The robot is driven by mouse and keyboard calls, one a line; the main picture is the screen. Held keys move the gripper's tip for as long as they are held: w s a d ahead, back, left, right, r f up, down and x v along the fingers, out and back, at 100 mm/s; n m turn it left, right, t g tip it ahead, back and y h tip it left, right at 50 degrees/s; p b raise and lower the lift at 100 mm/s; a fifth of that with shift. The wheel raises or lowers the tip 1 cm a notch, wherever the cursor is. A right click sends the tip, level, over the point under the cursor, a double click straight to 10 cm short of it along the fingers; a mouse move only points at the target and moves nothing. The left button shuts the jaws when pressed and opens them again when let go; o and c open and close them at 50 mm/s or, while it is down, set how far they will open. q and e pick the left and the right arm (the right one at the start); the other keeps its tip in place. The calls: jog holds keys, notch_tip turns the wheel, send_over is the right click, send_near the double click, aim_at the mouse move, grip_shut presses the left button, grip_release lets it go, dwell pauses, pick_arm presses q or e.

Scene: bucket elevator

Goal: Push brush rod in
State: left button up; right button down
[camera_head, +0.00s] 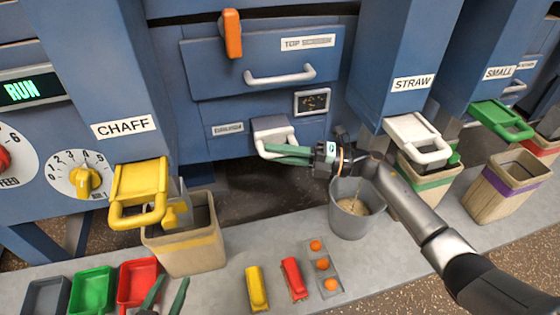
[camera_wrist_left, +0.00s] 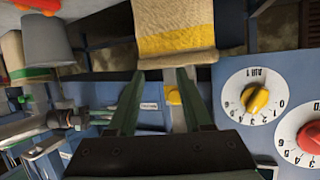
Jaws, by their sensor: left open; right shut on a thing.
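The brush rod's white handle (camera_head: 274,138) sticks out of the blue machine front, right of its small label (camera_head: 228,128). My right gripper (camera_head: 268,152) is shut on the handle, its green fingers along the lower bar. The rod behind the handle is hidden, so I cannot tell how far it stands out. My left gripper (camera_head: 165,294) is open and empty at the bottom edge of the head view, low in front of the bench. In the left wrist view its two green fingers (camera_wrist_left: 160,76) are apart, with the yellow-banded bin beyond them.
A grey bucket (camera_head: 350,212) stands below my right gripper. The yellow-banded bin (camera_head: 190,255) stands under the yellow chaff gate (camera_head: 140,190). Coloured trays (camera_head: 92,288), yellow and red blocks (camera_head: 291,278) and several orange balls (camera_head: 322,264) lie on the bench. The white straw gate (camera_head: 418,138) is to the right.

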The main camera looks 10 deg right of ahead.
pick_arm(q)
jog(key=shift+w+r+t, duration=0.3)
jog(key=shift+w+r, duration=0.05)
jog(key=shift+r, duration=0.25)
jog(key=shift+w+r+t, duration=0.3)
jog(key=shift+w+r, duration=0.05)
jog(key=shift+r, duration=0.25)
pick_arm(e)
jog(key=shift+w+r, duration=0.2)
jog(key=shift+w, duration=0.3)
jog(key=c, duration=0.8)
grip_release()
jog(key=shift+a, duration=0.1)
jog(key=shift+o, duration=0.2)
jog(key=shift+f, duration=0.1)
pick_arm(q)
jog(key=shift+d, duration=0.1)
pick_arm(e)
jog(key=shift+s, duration=0.1)
